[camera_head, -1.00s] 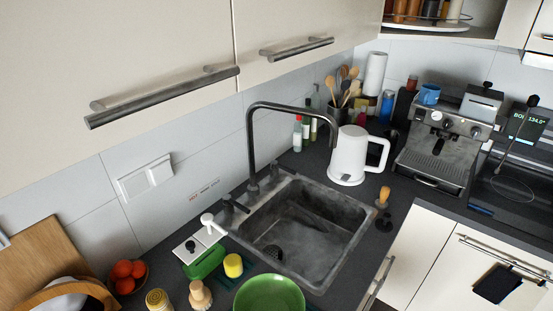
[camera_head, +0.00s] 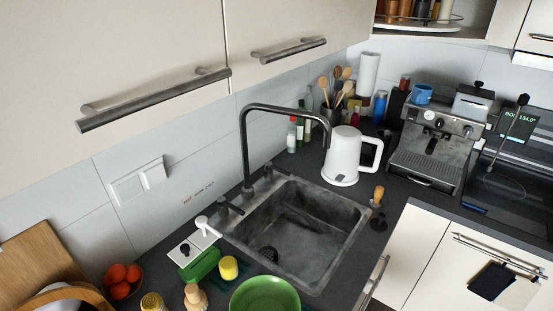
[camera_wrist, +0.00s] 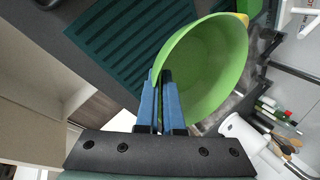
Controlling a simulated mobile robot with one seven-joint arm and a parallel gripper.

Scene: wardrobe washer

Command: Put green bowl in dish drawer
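The green bowl (camera_head: 265,296) is at the bottom edge of the head view, in front of the sink, and its lower part is cut off. In the wrist view the bowl (camera_wrist: 208,70) fills the upper middle, with its open inside facing the camera. My gripper (camera_wrist: 159,76) has its two blue fingers close together at the bowl's near rim, one outside the wall and one inside. It looks shut on the rim. My gripper does not show in the head view. No open drawer shows in either view, and I cannot tell which front is the dish drawer.
A dark ribbed mat (camera_wrist: 125,40) lies beside the bowl. The sink (camera_head: 300,235) with its tall tap (camera_head: 247,150) is behind it. A white kettle (camera_head: 345,157) stands beyond the sink.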

